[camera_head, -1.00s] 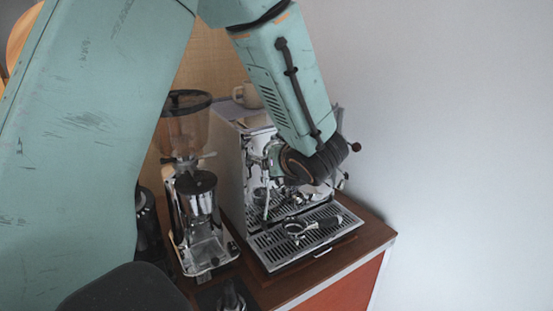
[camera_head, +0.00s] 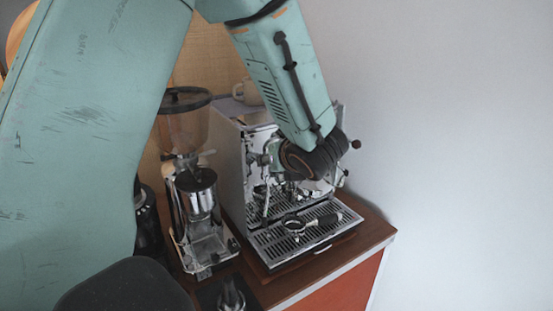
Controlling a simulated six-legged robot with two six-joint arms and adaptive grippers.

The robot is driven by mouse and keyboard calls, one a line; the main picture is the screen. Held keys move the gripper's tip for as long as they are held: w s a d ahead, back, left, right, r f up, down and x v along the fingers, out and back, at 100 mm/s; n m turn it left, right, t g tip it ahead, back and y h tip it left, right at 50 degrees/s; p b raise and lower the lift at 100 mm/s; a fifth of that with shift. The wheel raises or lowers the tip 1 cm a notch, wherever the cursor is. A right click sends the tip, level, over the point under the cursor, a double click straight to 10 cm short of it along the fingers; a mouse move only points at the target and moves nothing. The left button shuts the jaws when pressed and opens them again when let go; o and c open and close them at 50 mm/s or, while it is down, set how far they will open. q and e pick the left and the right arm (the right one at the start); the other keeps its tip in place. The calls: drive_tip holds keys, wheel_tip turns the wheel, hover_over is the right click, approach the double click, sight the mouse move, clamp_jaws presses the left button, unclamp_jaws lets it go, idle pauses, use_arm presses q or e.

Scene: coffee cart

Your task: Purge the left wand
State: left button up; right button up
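The chrome espresso machine (camera_head: 232,160) stands on the wooden counter. A thin steel wand (camera_head: 266,203) hangs at the left of its front, above the drip tray (camera_head: 275,247). My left arm reaches in from the left and bends down over the machine. Its dark wrist covers much of the machine's front. My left gripper (camera_head: 268,160) is at the upper left of the front, near the top of the left wand; its fingertips are too small and hidden to read. I cannot tell if it touches the machine. My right gripper is not in view.
A portafilter (camera_head: 294,223) lies on the drip tray. A grinder (camera_head: 200,215) with a hopper stands left of the machine. A cup (camera_head: 246,93) sits on top of the machine. A small metal tool (camera_head: 231,297) stands at the counter's front. A wall is close on the right.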

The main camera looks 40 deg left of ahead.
use_arm(q)
drive_tip(key=shift+d, duration=0.1)
drive_tip(key=v, duration=0.7)
drive_tip(key=shift+r, duration=0.15)
drive_tip(key=shift+s+d, duration=0.15)
idle(0.6)
idle(0.3)
idle(0.3)
